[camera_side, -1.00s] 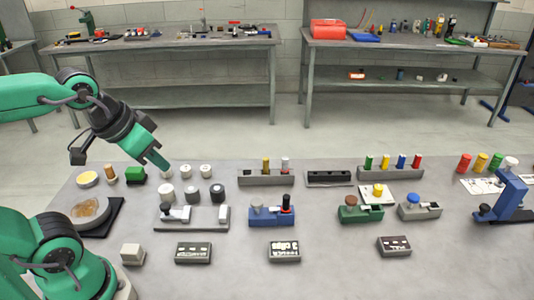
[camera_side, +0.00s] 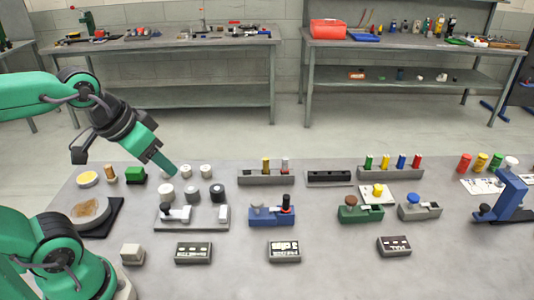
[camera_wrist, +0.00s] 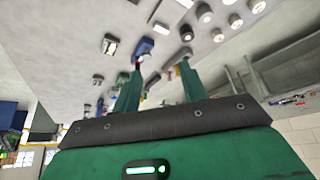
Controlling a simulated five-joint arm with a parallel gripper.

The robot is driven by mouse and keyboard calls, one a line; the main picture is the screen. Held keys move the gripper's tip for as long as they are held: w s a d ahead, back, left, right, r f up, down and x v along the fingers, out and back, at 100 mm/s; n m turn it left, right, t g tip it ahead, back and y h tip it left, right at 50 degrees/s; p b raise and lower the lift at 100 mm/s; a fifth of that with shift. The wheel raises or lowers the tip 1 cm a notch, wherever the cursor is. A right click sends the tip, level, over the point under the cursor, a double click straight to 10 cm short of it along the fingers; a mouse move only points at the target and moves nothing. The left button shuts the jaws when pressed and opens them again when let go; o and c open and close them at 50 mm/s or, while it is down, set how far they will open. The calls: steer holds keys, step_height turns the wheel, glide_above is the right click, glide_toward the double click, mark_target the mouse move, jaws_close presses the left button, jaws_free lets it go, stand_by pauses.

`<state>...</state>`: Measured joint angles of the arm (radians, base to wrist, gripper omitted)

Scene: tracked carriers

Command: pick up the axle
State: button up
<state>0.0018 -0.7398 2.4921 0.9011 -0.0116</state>
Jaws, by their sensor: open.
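My gripper (camera_side: 171,171) is open in the side view, its fingers pointing down and right above the table, near a group of white and dark round pieces (camera_side: 190,194). The wrist view shows its two green fingers (camera_wrist: 160,72) spread apart with nothing held between them. No part stands out clearly as the axle. A grey fixture (camera_side: 205,226) with a pale piece in it lies in front of the round pieces. A blue fixture (camera_side: 270,222) holding short upright pins lies to its right.
A green block (camera_side: 136,175) and a dish (camera_side: 91,212) on a dark pad are at the left. Dark labelled blocks (camera_side: 193,253) line the front, with bare table between.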

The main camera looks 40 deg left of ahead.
steer(key=w, duration=0.1)
steer(key=n+g, duration=0.5)
steer(key=n, duration=0.6)
glide_above(286, 196)
steer(key=f, duration=1.1)
steer(key=shift+s+a+f, duration=0.1)
steer(key=shift+s+f, duration=0.05)
steer(key=shift+s, duration=0.15)
steer(key=shift+w+d+f+g, duration=0.25)
steer(key=shift+f+g, duration=0.05)
steer(key=shift+f, duration=1.4)
steer(key=shift+a+f, duration=0.1)
steer(key=shift+f, duration=2.5)
